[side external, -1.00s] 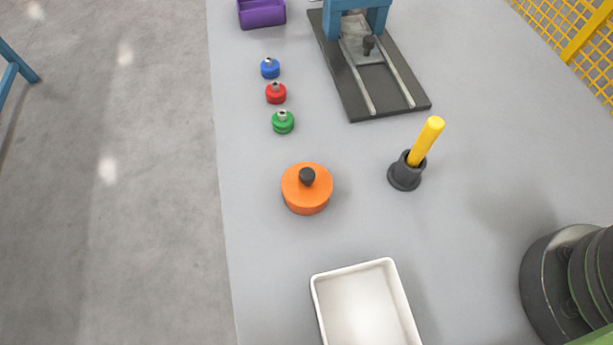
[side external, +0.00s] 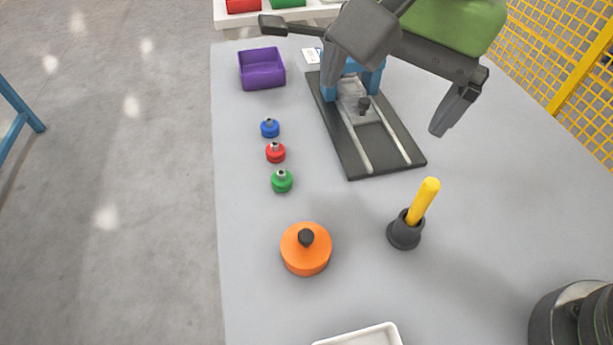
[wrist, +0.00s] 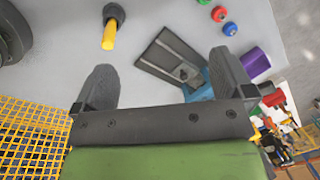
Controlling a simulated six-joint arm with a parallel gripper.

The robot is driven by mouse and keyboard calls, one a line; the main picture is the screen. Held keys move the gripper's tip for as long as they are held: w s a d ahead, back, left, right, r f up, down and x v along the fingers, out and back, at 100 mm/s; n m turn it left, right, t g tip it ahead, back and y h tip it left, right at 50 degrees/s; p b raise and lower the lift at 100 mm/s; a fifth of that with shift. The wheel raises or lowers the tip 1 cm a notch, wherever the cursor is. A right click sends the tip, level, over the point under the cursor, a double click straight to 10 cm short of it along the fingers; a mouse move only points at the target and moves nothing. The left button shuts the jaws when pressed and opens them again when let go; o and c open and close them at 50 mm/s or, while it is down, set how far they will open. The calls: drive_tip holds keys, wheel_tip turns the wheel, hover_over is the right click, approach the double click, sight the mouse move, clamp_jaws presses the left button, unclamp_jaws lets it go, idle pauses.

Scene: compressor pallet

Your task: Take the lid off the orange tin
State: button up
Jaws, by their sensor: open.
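The orange tin (side external: 306,258) stands upright on the grey table in the lower middle of the side external view. Its lid has a black knob (side external: 306,237) on top and sits on the tin. The tin does not show in the wrist view. My gripper (side external: 392,92) is open and empty, high over the rail plate at the top of the side external view, well away from the tin. In the wrist view my gripper (wrist: 162,66) shows its two dark fingers wide apart with nothing between them.
A yellow rod (side external: 423,203) leans in a black holder (side external: 404,232) right of the tin. Blue (side external: 270,128), red (side external: 275,153) and green (side external: 282,182) knobbed pieces line up behind it. A white tray (side external: 362,337), purple bin (side external: 262,72) and dark rail plate (side external: 375,140) stand around.

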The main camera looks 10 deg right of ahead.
drive_tip(key=shift+m+g+h, duration=0.5)
drive_tip(key=shift+h, duration=0.3)
drive_tip(key=s+a+f, duration=0.1)
drive_tip(key=a+f, duration=0.1)
drive_tip(key=f, duration=0.1)
drive_tip(key=s+a+f, duration=0.1)
drive_tip(key=a+f, duration=0.2)
drive_tip(key=s+a+f, duration=0.1)
drive_tip(key=a+f, duration=0.1)
drive_tip(key=shift+a+f, duration=0.35)
drive_tip(key=shift+f, duration=0.05)
hover_over(306, 235)
drive_tip(key=f, duration=0.4)
drive_tip(key=shift+s+d+f, duration=0.1)
drive_tip(key=shift+s+f, duration=0.1)
drive_tip(key=shift+f, duration=0.1)
drive_tip(key=f, duration=0.6)
drive_tip(key=shift+w, duration=0.25)
drive_tip(key=shift+r, duration=0.1)
drive_tip(key=c, duration=1)
